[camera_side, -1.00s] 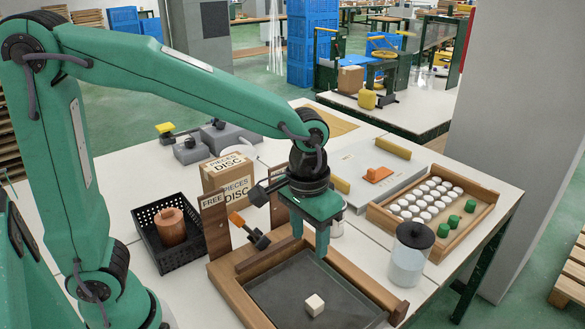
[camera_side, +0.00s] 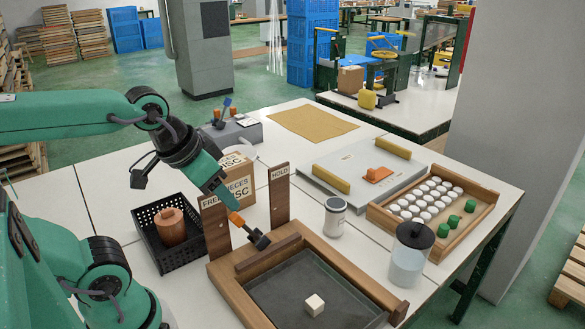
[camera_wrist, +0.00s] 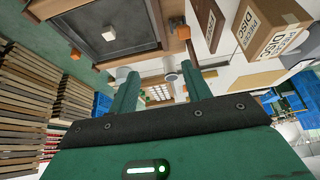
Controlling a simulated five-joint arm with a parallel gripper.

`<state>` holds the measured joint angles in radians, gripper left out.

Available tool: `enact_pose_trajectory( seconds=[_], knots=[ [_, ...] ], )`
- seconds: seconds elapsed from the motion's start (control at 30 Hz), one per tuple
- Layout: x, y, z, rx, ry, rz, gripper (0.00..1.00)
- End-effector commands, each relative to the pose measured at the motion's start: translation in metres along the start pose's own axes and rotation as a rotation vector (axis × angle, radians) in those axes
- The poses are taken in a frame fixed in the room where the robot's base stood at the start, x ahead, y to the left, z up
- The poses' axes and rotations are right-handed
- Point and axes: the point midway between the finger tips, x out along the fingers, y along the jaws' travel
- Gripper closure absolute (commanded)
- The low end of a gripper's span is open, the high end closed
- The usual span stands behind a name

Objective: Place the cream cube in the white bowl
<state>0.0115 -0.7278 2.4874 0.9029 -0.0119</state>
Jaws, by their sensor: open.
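The cream cube (camera_side: 314,305) sits on the dark floor of the wooden-rimmed tray (camera_side: 228,290) in the side view, near its front. It also shows in the wrist view (camera_wrist: 109,33). A white rounded vessel, seemingly the white bowl (camera_side: 241,151), stands behind the cardboard box and is partly hidden by it. My gripper (camera_side: 228,199) is left of and above the tray, tilted down to the right, well away from the cube. In the wrist view my gripper (camera_wrist: 158,75) has its two fingers apart with nothing held between them.
Wooden posts marked FREE (camera_side: 216,229) and HOLD (camera_side: 279,195) stand at the tray's back, with an orange-and-black lever (camera_side: 250,231) between them. The cardboard box (camera_side: 239,184) is behind. A black basket (camera_side: 165,258), a can (camera_side: 335,218) and a lidded jar (camera_side: 408,262) stand around.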

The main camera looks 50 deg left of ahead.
Motion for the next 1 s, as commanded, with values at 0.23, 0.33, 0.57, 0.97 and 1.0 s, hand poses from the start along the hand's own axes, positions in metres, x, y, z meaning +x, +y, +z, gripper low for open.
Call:
enact_pose_trajectory(
  seconds=[0.23,0.33,0.57,0.97,1.0],
  knots=[
    [-0.001,-0.003,0.004,0.003,0.013,-0.006,0.47],
    [-0.001,-0.003,0.003,0.002,0.013,-0.006,0.47],
    [-0.001,-0.003,0.003,0.002,0.012,-0.005,0.47],
    [0.017,0.013,-0.012,-0.001,-0.059,0.020,0.47],
    [0.021,0.016,-0.014,-0.001,-0.073,0.024,0.47]
  ],
)
